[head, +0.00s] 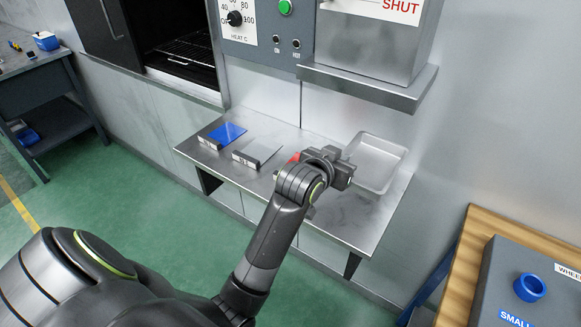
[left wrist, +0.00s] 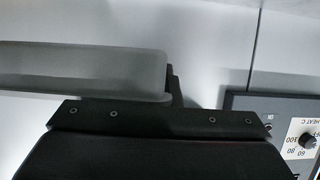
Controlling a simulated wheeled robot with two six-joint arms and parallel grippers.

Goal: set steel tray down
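The steel tray (head: 372,185) is a shallow, empty, bright metal pan at the right end of the steel shelf (head: 330,222). It looks level; I cannot tell whether its bottom touches the shelf or is just above it. My left gripper (head: 347,172) is at the tray's left rim and appears shut on it. In the left wrist view the tray's pale wall (left wrist: 80,72) lies close in front of the gripper, with one dark finger (left wrist: 174,85) at its edge. The other finger is hidden. My right gripper is out of view.
A blue plate (head: 226,132) and a grey plate (head: 257,151) lie left on the shelf. Something red (head: 295,158) is partly hidden behind my arm. A steel box with a ledge (head: 375,85) overhangs the tray. A wooden bench (head: 465,265) stands at right.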

